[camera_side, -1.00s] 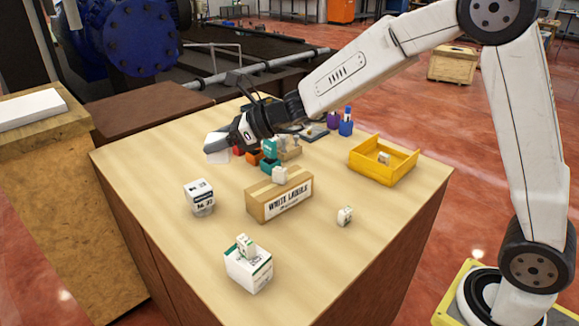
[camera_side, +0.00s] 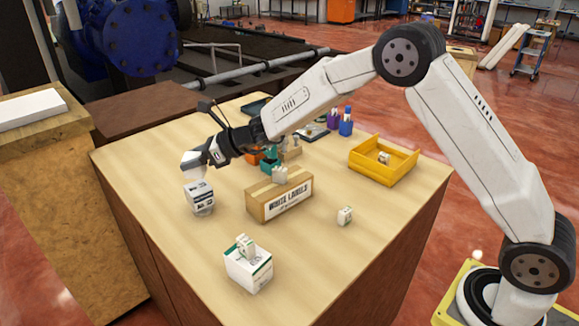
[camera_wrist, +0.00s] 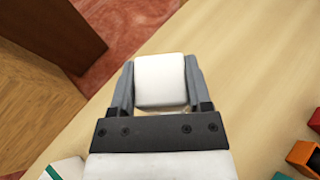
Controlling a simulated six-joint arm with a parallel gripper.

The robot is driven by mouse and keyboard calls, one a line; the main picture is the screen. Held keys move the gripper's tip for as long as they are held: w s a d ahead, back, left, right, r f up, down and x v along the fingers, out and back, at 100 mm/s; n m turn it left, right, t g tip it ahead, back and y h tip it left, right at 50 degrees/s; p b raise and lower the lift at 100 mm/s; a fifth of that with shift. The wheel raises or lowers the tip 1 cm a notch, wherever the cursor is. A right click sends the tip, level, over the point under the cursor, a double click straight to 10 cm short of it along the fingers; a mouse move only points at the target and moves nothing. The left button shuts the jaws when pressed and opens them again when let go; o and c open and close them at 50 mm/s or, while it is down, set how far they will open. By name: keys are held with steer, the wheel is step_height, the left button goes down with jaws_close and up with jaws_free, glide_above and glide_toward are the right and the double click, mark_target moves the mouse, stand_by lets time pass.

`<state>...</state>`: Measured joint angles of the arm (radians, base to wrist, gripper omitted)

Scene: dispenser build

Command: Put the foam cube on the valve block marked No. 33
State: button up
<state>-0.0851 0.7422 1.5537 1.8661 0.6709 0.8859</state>
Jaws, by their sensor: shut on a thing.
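My gripper (camera_wrist: 160,85) is shut on the white foam cube (camera_wrist: 160,78), which sits between its two grey fingers. In the side view, my gripper (camera_side: 197,163) holds the cube (camera_side: 189,165) tilted, near the left edge of the table. A white block with black print (camera_side: 200,196) stands just below it in the picture. The print is too small to read surely as No. 33. I cannot tell how high the cube is above this block. In the wrist view the block is not clearly seen.
On the wooden table (camera_side: 150,150) are a White Labels box (camera_side: 288,203), a white-green carton (camera_side: 249,274), a small white block (camera_side: 345,215) and a yellow tray (camera_side: 378,172). Orange and teal blocks (camera_side: 270,165) stand right of my gripper. The front left of the table is clear.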

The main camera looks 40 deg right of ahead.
mark_target(205, 166)
steer(key=shift+w+f, duration=0.25)
steer(key=shift+f, duration=1.65)
steer(key=o, duration=1.2)
steer(key=shift+f, duration=0.1)
steer(key=shift+r, duration=0.2)
steer(key=shift+s+d+r, duration=0.2)
steer(key=shift+s+d, duration=0.15)
steer(key=v, duration=1)
steer(key=shift+s+d, duration=0.25)
steer(key=shift+s, duration=0.1)
